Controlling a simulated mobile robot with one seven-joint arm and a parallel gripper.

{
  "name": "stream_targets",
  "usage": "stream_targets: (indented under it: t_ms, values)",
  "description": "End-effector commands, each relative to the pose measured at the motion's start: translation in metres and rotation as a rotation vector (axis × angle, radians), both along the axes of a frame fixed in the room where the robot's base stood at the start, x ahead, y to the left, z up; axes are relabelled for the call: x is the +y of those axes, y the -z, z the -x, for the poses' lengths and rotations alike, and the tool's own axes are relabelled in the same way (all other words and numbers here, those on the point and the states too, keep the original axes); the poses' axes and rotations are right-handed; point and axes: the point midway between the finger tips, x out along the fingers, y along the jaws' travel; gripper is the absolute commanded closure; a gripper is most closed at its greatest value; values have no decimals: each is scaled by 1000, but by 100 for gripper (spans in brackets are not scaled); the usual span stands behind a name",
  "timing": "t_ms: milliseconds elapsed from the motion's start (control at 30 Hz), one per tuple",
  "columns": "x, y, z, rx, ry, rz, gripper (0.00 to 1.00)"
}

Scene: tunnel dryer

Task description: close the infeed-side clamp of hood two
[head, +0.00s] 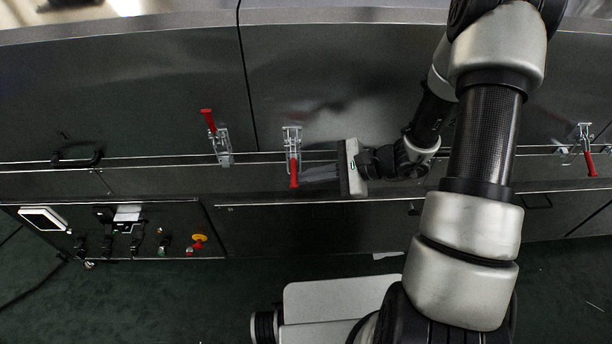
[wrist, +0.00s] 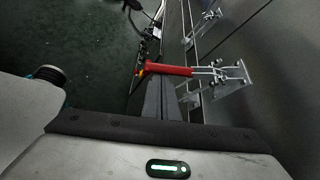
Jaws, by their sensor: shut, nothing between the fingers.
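A toggle clamp (head: 292,138) with a red handle (head: 294,172) sits on the hood just right of the panel seam; its handle points down. My gripper (head: 305,172) is shut and empty, its fingers pointing left with the tips right beside this handle. In the wrist view the red handle (wrist: 165,69) lies across the ends of my fingers (wrist: 165,95), and the clamp's metal bracket (wrist: 228,75) is to the right. I cannot tell whether the fingers touch the handle. No label shows which hood is number two.
Left of the seam, another clamp (head: 223,145) has its red handle pointing up. A third clamp (head: 586,140) at far right has its handle down. A black grab handle (head: 77,158) and a control panel (head: 130,230) with a yellow-ringed button are at left.

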Motion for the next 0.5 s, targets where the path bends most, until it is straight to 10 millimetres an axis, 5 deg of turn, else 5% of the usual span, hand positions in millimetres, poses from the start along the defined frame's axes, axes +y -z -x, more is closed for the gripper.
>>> stream_targets:
  t_ms: [500]
  values:
    - [1, -39, 9, 341, -4, -10, 100]
